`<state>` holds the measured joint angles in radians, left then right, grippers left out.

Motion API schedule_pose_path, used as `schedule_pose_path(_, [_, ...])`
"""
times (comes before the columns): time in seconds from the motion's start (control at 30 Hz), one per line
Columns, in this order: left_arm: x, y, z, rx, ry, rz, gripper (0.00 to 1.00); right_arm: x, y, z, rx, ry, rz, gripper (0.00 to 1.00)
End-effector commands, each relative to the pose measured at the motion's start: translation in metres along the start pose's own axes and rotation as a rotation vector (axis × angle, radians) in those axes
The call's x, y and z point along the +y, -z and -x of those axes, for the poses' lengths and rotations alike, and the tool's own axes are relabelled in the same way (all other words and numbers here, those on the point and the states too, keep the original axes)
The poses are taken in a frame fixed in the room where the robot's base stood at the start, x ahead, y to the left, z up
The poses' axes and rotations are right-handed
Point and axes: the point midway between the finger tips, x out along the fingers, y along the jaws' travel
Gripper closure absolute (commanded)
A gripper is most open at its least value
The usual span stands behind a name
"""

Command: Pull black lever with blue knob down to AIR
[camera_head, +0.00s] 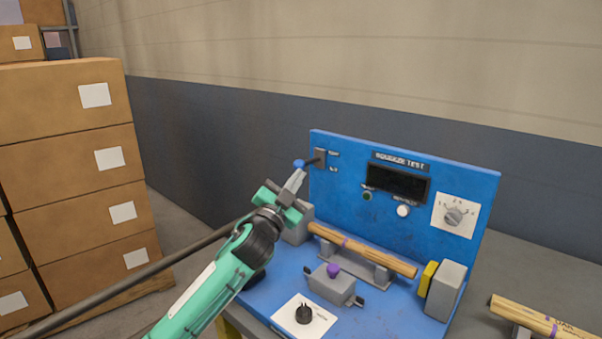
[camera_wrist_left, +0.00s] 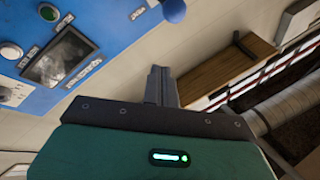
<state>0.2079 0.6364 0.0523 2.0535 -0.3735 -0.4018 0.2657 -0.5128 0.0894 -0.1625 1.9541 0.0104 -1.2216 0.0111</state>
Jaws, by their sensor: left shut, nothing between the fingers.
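The black lever (camera_head: 314,161) sticks out to the left from a dark plate at the upper left of the blue panel (camera_head: 340,190). Its blue knob (camera_head: 299,164) is at the lever's left end. The knob also shows at the top of the left wrist view (camera_wrist_left: 174,10). Two small labels stand right of the plate, one above the other, too blurred to read surely. My left gripper (camera_head: 296,177) is shut and empty, its fingertips just below the knob in the head view; I cannot tell if they touch it. My right gripper is not in view.
A wooden bar (camera_head: 360,249) lies on supports before the panel. A grey block with a purple knob (camera_head: 334,271) and a black dial (camera_head: 304,313) stand in front. Another wooden piece (camera_head: 545,320) lies at lower right. Stacked cardboard boxes (camera_head: 70,150) stand at left.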

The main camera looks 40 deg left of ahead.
Motion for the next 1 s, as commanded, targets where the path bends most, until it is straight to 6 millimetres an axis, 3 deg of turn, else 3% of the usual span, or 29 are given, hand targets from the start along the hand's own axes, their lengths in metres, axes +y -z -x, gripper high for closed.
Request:
schedule_pose_path(0.2, [0.003,-0.003,0.038,-0.001,-0.002,0.002,1.00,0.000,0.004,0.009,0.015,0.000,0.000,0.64])
schedule_pose_path(0.4, [0.002,-0.003,0.060,0.000,0.000,0.001,1.00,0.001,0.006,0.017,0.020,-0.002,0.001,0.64])
schedule_pose_path(1.0, [0.002,-0.002,0.069,0.000,0.000,0.001,1.00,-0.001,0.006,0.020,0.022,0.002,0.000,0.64])
